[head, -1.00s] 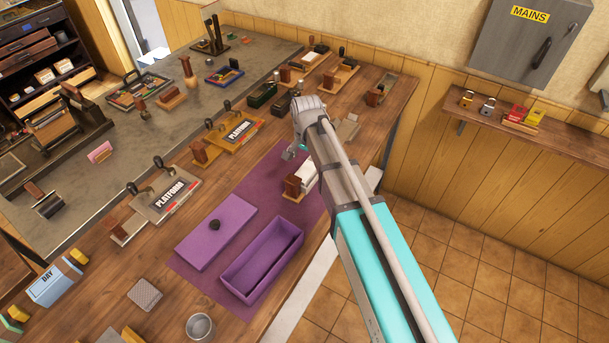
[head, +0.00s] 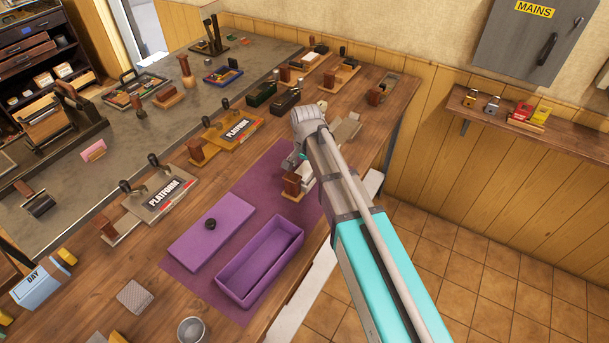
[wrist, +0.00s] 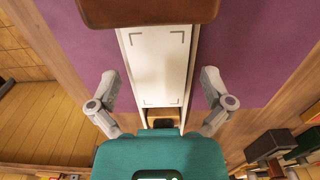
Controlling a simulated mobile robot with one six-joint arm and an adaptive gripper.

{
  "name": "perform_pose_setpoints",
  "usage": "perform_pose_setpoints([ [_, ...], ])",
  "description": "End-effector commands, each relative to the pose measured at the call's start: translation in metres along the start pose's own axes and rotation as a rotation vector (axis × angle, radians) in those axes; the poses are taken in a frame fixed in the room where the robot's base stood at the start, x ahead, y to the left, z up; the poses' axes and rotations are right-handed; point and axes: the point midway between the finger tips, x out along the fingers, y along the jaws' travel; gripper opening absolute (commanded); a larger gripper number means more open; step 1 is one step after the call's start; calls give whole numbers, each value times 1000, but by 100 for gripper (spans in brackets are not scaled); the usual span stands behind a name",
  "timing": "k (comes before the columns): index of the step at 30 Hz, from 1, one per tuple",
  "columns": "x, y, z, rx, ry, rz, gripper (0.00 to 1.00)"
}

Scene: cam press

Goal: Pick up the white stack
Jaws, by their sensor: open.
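The white stack (wrist: 158,65) lies in a narrow light tray on the purple mat, with corner marks on its top face. In the head view only a small part of the white stack (head: 307,180) shows beneath my arm. My gripper (wrist: 159,80) is open above it, one finger on each side, with nothing between them that I can tell is gripped. In the head view my gripper (head: 297,160) is mostly hidden by my wrist. A brown wooden block (wrist: 148,10) stands at the far end of the tray.
A purple open box (head: 260,262) and its purple lid (head: 212,232) lie on the mat (head: 190,285).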

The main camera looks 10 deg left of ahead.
Motion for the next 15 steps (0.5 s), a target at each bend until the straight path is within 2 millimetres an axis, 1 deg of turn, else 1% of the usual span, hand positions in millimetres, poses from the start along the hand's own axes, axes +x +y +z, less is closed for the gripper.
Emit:
perform_pose_setpoints([
  [13,0,0,0,0,0,0,100],
  [14,0,0,0,0,0,0,98],
  [15,0,0,0,0,0,0,91],
])
